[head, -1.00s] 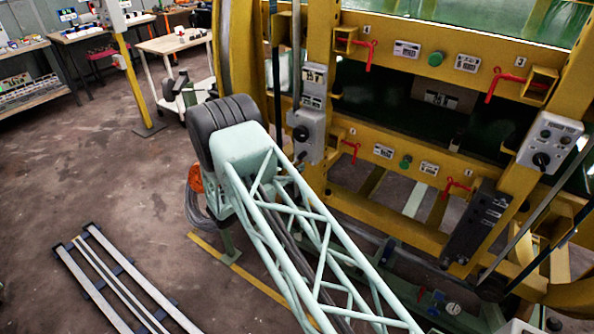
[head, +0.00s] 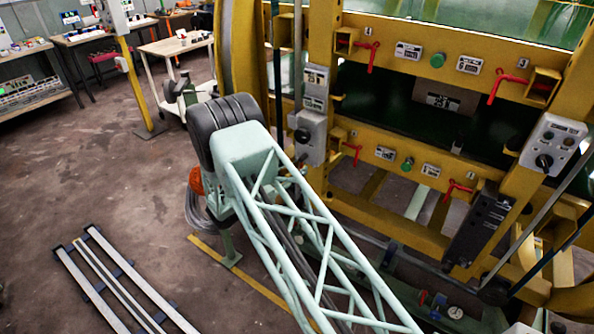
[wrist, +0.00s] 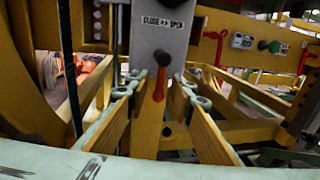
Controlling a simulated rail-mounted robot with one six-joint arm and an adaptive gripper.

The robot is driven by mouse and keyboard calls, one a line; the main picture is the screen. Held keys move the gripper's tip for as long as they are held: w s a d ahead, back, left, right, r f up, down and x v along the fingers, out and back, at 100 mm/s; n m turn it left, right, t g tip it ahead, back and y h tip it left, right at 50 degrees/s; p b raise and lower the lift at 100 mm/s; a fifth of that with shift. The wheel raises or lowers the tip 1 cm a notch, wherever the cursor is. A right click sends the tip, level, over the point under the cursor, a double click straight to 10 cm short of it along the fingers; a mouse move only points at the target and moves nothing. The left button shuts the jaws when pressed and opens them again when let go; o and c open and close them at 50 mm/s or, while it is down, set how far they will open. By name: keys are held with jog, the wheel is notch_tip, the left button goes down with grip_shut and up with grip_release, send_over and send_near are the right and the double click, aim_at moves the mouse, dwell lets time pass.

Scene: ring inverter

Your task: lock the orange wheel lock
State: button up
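An orange lever (wrist: 159,84) hangs below a dark knob on a grey box (wrist: 161,36) in the wrist view. The box has a CLOSE/OPEN label above the lever. My gripper (wrist: 160,88) is open, with one finger pair left of the lever and one right of it. The lever shows between the fingertips, apart from both; I cannot tell its depth relative to them. My gripper is out of sight in the head view. I cannot make out the lever there.
A yellow frame (head: 328,60) with red handles (head: 371,57) and green buttons (head: 438,60) stands right of my arm. A red handle (wrist: 216,46) also shows right of the box in the wrist view.

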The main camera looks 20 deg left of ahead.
jog(key=v, duration=1.2)
dwell(0.6)
jog(key=shift+d, duration=0.1)
